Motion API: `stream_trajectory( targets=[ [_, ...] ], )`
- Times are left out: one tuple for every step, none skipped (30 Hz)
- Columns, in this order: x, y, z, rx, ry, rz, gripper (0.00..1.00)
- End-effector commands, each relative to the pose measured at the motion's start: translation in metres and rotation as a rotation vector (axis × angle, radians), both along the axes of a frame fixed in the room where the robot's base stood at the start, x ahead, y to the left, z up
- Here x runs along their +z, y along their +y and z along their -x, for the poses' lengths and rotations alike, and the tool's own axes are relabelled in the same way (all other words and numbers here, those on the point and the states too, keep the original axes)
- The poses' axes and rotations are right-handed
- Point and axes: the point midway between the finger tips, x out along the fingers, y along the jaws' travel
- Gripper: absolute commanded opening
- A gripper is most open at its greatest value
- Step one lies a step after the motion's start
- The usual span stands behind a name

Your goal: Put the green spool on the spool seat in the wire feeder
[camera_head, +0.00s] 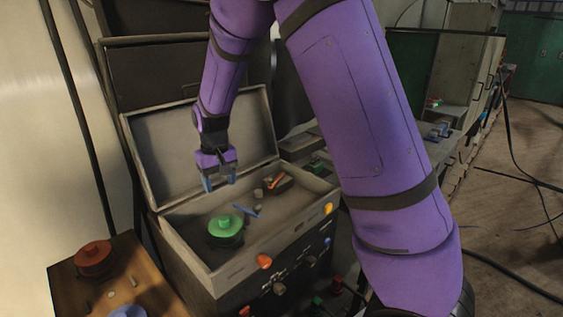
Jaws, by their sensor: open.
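The green spool (225,226) is inside the open wire feeder (180,243), toward its left front, with its hub upward. A darker round part shows just under its flange. I cannot tell whether this is the spool seat or how fully the spool sits on it. My gripper (219,181) points down with its blue fingertips apart and empty. In the picture it is above the spool, clear of it, in front of the raised lid.
A wooden surface (66,286) at the lower left holds an orange-red spool (94,256) and a blue spool (128,312). The feeder's lid (205,137) stands open behind. Small parts and an orange-handled piece (276,182) lie in the feeder's right side. Knobs line its front.

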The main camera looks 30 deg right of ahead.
Motion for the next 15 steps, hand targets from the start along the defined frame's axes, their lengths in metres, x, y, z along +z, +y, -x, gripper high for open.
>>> stream_trajectory(
  targets=[
    [0.006, -0.002, 0.003, -0.003, -0.007, -0.005, 0.59],
    [0.010, -0.003, 0.005, -0.004, -0.011, -0.009, 0.59],
    [0.018, -0.005, 0.009, -0.005, -0.017, -0.017, 0.59],
    [0.025, -0.006, 0.013, -0.007, -0.024, -0.022, 0.59],
    [0.033, -0.008, 0.018, -0.008, -0.032, -0.028, 0.59],
    [0.043, -0.011, 0.025, -0.011, -0.043, -0.038, 0.59],
    [0.052, -0.013, 0.030, -0.013, -0.052, -0.044, 0.59],
    [0.060, -0.015, 0.036, -0.013, -0.062, -0.050, 0.59],
    [0.071, -0.018, 0.044, -0.015, -0.074, -0.059, 0.59],
    [0.078, -0.020, 0.050, -0.016, -0.084, -0.064, 0.59],
    [0.085, -0.022, 0.057, -0.017, -0.091, -0.070, 0.59],
    [0.095, -0.025, 0.066, -0.017, -0.104, -0.076, 0.59],
    [0.102, -0.027, 0.072, -0.017, -0.113, -0.080, 0.59],
    [0.109, -0.029, 0.079, -0.018, -0.123, -0.084, 0.59],
    [0.118, -0.032, 0.088, -0.019, -0.137, -0.088, 0.59]
  ],
)
